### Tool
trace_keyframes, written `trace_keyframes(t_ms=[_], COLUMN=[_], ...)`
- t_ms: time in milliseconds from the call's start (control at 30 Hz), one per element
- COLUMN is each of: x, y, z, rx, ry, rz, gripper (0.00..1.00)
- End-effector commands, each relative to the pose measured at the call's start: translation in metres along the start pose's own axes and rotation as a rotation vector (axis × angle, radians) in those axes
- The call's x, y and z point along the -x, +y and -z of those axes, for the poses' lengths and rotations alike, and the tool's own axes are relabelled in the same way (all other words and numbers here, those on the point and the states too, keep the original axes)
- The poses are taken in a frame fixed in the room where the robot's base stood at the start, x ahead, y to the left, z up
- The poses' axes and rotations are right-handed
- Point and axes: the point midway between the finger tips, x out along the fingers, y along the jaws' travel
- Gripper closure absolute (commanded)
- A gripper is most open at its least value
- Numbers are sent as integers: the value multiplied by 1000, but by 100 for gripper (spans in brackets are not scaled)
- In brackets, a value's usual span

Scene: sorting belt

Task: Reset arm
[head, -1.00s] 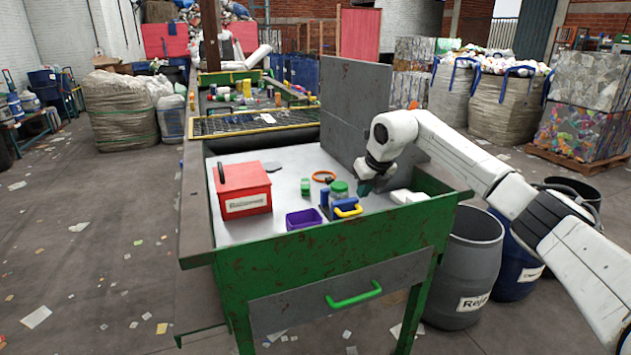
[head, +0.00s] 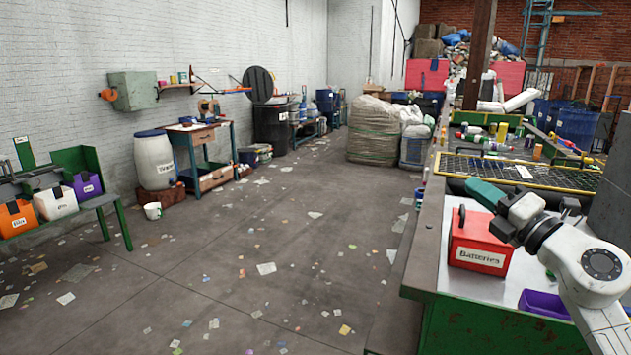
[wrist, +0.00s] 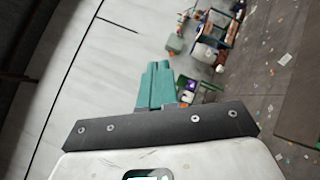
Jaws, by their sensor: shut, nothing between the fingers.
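My gripper (head: 486,193) is at the right of the head view, above the bench top and in front of the belt, with my white arm reaching in from the lower right. Its teal fingers point up and to the left. In the wrist view the teal fingers (wrist: 158,85) lie side by side, shut with nothing between them. Beyond them are the pale wall and the littered floor. Just below the gripper in the head view, a red box labelled Batteries (head: 480,240) stands on the bench top (head: 462,288). The gripper appears clear of it.
A purple tray (head: 543,303) sits on the bench by my arm. A grey upright panel (head: 612,190) stands at the right edge. A yellow-framed grate (head: 520,170) lies behind the box. The floor (head: 270,250) left of the bench is open, with scattered litter.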

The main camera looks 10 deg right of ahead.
Motion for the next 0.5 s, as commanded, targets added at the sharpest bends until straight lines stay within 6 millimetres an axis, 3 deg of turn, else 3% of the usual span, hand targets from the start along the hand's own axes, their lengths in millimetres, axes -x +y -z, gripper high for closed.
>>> trace_keyframes(t_ms=[100,233,367,500], x=[11,42,85,138], y=[24,10,-39,-106], z=[-2,-8,4,44], rx=[-268,-573,-878,-1169], ry=[-221,-464,-697,-915], rz=[-150,-208,-161,-6], gripper=[100,100,100,100])
